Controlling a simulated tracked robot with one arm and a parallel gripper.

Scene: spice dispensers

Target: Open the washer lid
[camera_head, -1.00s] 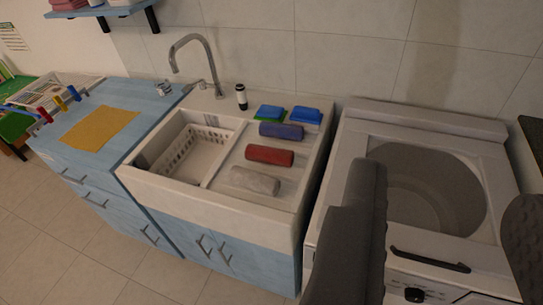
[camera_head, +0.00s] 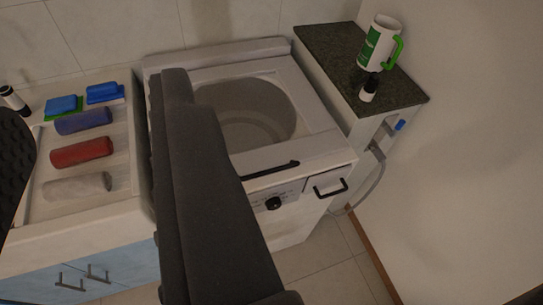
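The white top-loading washer (camera_head: 310,165) stands in the middle, with a dark dial on its front. Its lid (camera_head: 320,144) lies flat, and a grey round drum shows within its frame, seemingly through a window. A black bar handle (camera_head: 270,171) is at the lid's front edge. My gripper (camera_head: 95,96) is open and empty, with its dark fingers wide apart. One finger is at the left picture edge. The other crosses in front of the washer and hides its left side. I cannot tell how far this finger is from the lid.
A sink counter (camera_head: 120,205) with rolled cloths and sponges is at left. At right a dark-topped side cabinet (camera_head: 400,92) holds a white-green jug (camera_head: 373,45) and a small dark bottle (camera_head: 368,90). The floor in front of the washer's right side is clear.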

